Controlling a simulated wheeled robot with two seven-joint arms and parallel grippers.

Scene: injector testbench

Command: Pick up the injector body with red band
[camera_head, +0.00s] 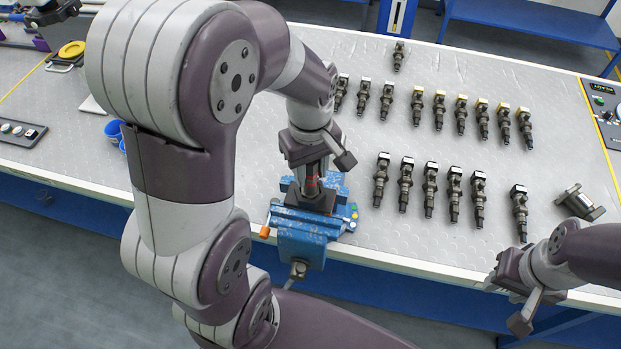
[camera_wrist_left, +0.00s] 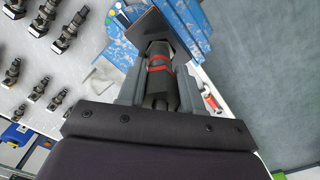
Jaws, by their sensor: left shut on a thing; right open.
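The injector body with red band (camera_wrist_left: 160,70) is dark and cylindrical, with red rings around its middle. It is between the fingers of my left gripper (camera_wrist_left: 160,90), which is shut on it. In the head view the injector body (camera_head: 311,180) stands upright at the blue vise (camera_head: 302,237), below my left gripper (camera_head: 318,165). Its lower end meets the dark top of the vise; I cannot tell whether the jaws still hold it. My right gripper (camera_head: 522,300) is open and empty at the table's front edge on the right.
A metal fixture (camera_head: 580,203) lies at the right. Blue cups (camera_head: 114,130) and a button box (camera_head: 20,132) are at the left.

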